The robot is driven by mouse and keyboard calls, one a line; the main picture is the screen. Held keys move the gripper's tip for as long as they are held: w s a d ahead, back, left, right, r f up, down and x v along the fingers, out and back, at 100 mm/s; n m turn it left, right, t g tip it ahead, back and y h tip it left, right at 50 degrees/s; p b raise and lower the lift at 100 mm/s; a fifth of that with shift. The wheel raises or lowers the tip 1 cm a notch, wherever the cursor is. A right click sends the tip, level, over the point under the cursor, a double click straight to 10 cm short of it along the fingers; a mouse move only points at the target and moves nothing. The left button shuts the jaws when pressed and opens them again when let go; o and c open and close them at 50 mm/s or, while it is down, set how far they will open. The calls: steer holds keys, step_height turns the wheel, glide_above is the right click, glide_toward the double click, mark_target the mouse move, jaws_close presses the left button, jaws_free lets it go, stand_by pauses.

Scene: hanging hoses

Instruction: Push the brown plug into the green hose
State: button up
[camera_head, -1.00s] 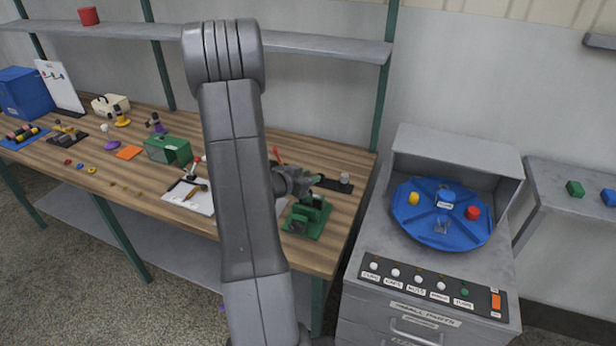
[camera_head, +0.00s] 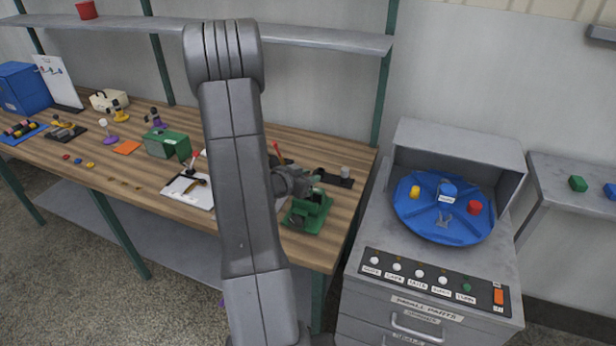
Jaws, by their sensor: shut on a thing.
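My gripper (camera_head: 312,181) is at the right end of the workbench, just above and behind a green vise-like fixture (camera_head: 308,210). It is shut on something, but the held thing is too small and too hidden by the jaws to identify. I cannot make out whether it touches the fixture. Neither the brown plug nor the green hose can be told apart with certainty here. My own arm covers the middle of the bench.
A dark strip with a grey cylinder (camera_head: 345,172) lies right of my gripper. A green box (camera_head: 167,143) and a white board (camera_head: 190,189) lie left of my arm. A cabinet with a blue round tray (camera_head: 410,222) stands right, beyond a gap from the bench.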

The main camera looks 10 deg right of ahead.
steer(key=o, duration=1)
steer(key=shift+o, duration=0.2)
steer(key=b+v, duration=0.1)
steer(key=v, duration=1.2)
steer(key=shift+s+a, duration=0.3)
steer(key=shift+w+d, duration=0.1)
steer(key=shift+d, duration=0.05)
